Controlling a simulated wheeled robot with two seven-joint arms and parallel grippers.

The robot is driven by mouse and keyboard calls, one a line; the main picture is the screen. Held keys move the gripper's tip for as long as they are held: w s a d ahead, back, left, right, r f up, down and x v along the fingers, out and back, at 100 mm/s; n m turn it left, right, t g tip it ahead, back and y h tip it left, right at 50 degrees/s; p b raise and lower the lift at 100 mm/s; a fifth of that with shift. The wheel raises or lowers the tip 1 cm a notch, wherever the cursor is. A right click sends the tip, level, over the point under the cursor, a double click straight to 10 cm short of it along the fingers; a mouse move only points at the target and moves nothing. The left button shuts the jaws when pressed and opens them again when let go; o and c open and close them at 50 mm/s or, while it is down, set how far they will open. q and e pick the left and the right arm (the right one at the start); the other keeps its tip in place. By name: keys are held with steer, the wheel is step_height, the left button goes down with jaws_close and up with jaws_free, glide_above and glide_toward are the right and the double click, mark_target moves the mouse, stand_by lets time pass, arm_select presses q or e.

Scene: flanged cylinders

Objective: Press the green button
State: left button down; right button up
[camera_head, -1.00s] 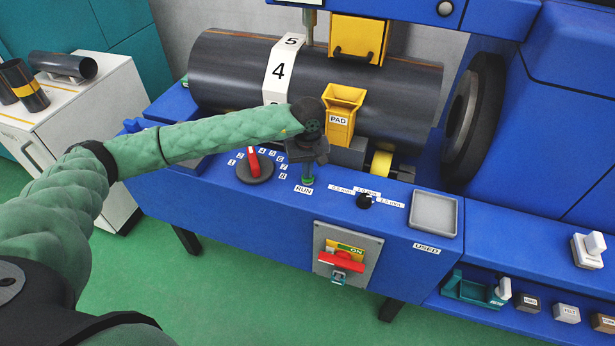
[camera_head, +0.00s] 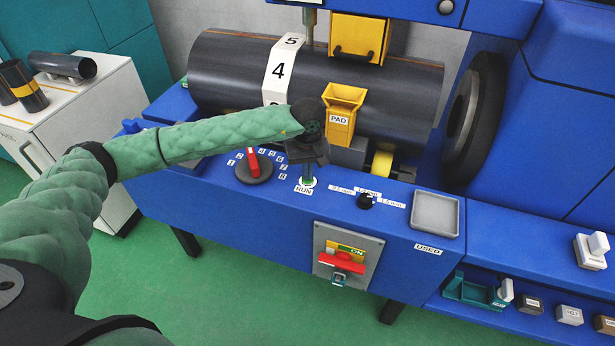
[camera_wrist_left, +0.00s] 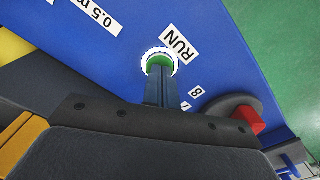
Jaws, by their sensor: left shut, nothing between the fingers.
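The green button (camera_wrist_left: 159,61) has a white ring around it and sits beside the RUN label on the blue machine panel. In the head view the button (camera_head: 308,183) is mostly hidden under my left gripper (camera_head: 307,177). My left gripper is shut and points down, its fingertips at the button. In the left wrist view the shut fingertips (camera_wrist_left: 158,74) overlap the near part of the button and seem to touch it. My right gripper is not in view.
A red-pointer dial (camera_head: 254,166) with numbers is left of the button. A small black knob (camera_head: 365,201) and a grey tray (camera_head: 435,214) are to the right. A yellow PAD holder (camera_head: 341,114) stands close behind my wrist. A red switch (camera_head: 342,262) is on the front panel.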

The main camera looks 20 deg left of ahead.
arm_select(q)
steer(key=shift+r, duration=2.8)
